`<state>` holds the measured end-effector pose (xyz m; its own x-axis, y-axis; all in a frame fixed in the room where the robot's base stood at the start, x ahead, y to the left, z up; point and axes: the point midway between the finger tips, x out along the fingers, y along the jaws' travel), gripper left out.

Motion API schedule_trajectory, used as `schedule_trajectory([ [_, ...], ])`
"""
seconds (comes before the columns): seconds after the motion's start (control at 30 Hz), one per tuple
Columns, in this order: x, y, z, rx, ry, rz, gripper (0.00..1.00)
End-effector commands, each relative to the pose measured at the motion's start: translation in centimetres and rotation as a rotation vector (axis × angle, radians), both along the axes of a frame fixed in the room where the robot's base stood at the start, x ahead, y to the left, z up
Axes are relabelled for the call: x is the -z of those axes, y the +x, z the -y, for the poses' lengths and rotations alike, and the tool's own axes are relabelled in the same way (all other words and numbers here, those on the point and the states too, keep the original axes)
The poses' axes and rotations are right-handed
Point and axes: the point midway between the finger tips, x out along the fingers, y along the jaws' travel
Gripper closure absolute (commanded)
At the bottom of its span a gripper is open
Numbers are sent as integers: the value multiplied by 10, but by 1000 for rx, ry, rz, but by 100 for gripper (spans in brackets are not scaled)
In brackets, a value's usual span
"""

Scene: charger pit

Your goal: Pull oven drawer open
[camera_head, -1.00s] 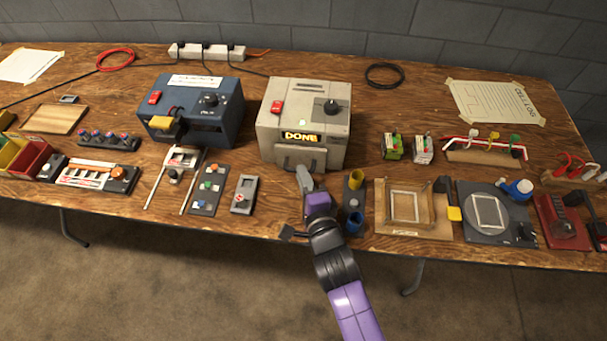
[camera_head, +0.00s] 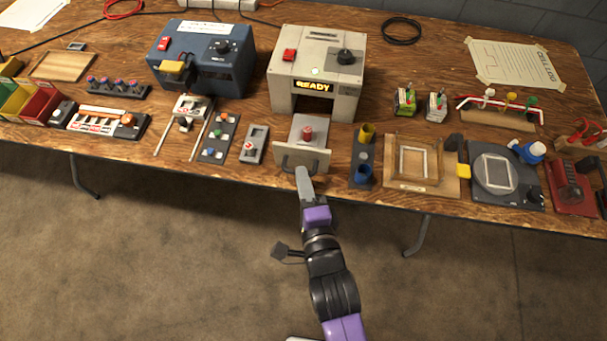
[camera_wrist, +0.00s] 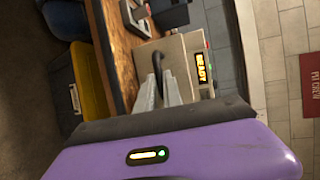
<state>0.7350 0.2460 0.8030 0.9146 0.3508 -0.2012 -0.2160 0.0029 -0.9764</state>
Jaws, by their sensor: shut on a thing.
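The oven (camera_head: 317,72) is a beige-grey box on the workbench, with a red switch, a black knob and a lit display reading "READY". It also shows in the wrist view (camera_wrist: 199,62). Its drawer (camera_head: 315,160) is slid out toward the bench's front edge, its front panel apart from the oven body. A small reddish cylinder-shaped part (camera_head: 307,134) stands on the drawer's tray. My gripper (camera_head: 301,172) is shut on the dark drawer handle (camera_head: 284,163). In the wrist view the fingers (camera_wrist: 165,92) close around the handle bar, partly hiding it.
A dark block with yellow and blue cups (camera_head: 363,155) stands just right of the drawer. A grey handheld device (camera_head: 254,145) lies to its left. A blue machine (camera_head: 203,58) stands left of the oven. The floor in front of the bench is clear.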

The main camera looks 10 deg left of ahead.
Motion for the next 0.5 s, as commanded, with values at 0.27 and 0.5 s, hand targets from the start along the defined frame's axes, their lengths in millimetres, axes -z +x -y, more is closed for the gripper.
schedule_trajectory([
  [0.27, 1, 0, 0, 1, -1, -2, 67],
  [0.5, 0, -1, 0, 0, 1, -1, 67],
])
